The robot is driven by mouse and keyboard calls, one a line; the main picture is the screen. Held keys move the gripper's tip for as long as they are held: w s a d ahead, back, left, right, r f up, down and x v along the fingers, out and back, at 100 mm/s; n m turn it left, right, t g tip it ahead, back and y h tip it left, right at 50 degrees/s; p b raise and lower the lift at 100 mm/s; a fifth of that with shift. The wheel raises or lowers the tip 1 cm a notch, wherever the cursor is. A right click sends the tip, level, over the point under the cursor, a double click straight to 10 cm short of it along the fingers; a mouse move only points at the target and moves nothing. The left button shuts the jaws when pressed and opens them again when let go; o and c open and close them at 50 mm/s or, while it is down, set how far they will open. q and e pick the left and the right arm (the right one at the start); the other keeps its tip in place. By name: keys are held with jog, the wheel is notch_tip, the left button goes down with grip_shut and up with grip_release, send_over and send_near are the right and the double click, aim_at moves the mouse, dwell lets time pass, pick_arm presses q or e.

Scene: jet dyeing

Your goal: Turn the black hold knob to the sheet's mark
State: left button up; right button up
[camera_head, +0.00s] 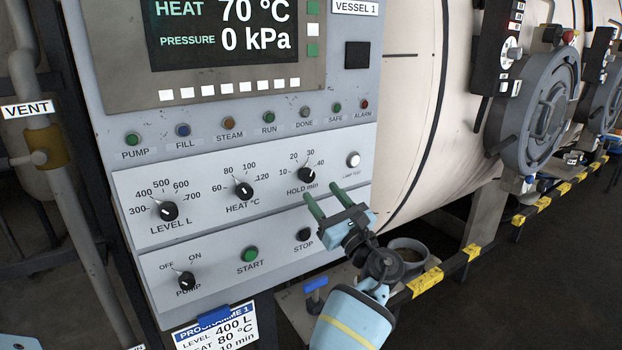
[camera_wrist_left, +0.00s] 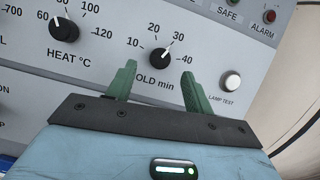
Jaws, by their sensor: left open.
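The black HOLD min knob (camera_head: 306,174) is on the grey panel, right of the HEAT knob. In the left wrist view the hold knob (camera_wrist_left: 160,58) shows with its white pointer up and right, close to 30. My left gripper (camera_head: 321,192) has green fingers, open and empty, pointing at the panel just below the hold knob. In the wrist view its fingertips (camera_wrist_left: 159,70) stand on either side of the knob's lower part, with no visible contact. The programme sheet (camera_head: 217,329) below the panel reads 400 L, 80 °C and 10 min; its lower part is cut off.
The LEVEL knob (camera_head: 164,211), HEAT knob (camera_head: 243,190) and PUMP knob (camera_head: 186,280) share the panel. The white lamp test button (camera_head: 353,160) is right of the hold knob. START (camera_head: 250,254) and STOP (camera_head: 303,234) buttons are below. A yellow-black rail (camera_head: 427,281) runs right.

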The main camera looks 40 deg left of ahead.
aim_at(310, 177)
pick_arm(q)
jog(key=x, duration=0.5)
jog(key=shift+r+p, duration=0.1)
jog(key=shift+p, duration=0.25)
jog(key=shift+w+a+r, duration=0.1)
jog(key=shift+w+a, duration=0.15)
jog(key=shift+a, duration=0.25)
pick_arm(e)
jog(key=shift+w+r, duration=0.35)
jog(key=shift+r, duration=0.2)
jog(key=shift+d, duration=0.1)
